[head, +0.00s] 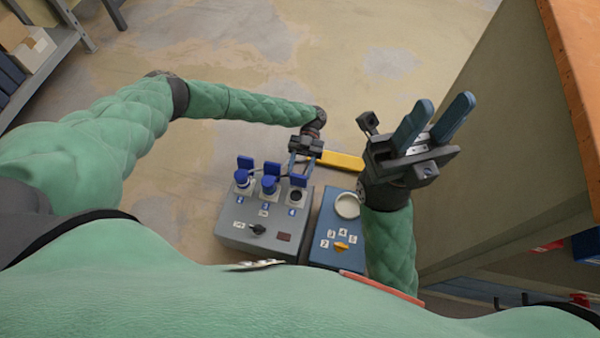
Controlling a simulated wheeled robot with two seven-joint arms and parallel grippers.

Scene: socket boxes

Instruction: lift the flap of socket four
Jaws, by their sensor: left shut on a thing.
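The grey socket box (232,231) has a row of sockets with number labels. Socket four (296,195), at the right end, shows a dark round opening with no plug in it. Its blue flap (298,181) stands up behind the opening. My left gripper (299,171) is at this flap, shut on it, and its fingers partly hide the flap's upper part. My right gripper (440,117) is raised to the right, fingers pointing up and apart, empty.
The grey box also has a black knob (257,230). A blue box (325,254) with a yellow knob (341,247) and a pale round dish (347,206) stands right. A yellow bar (340,161) lies behind.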

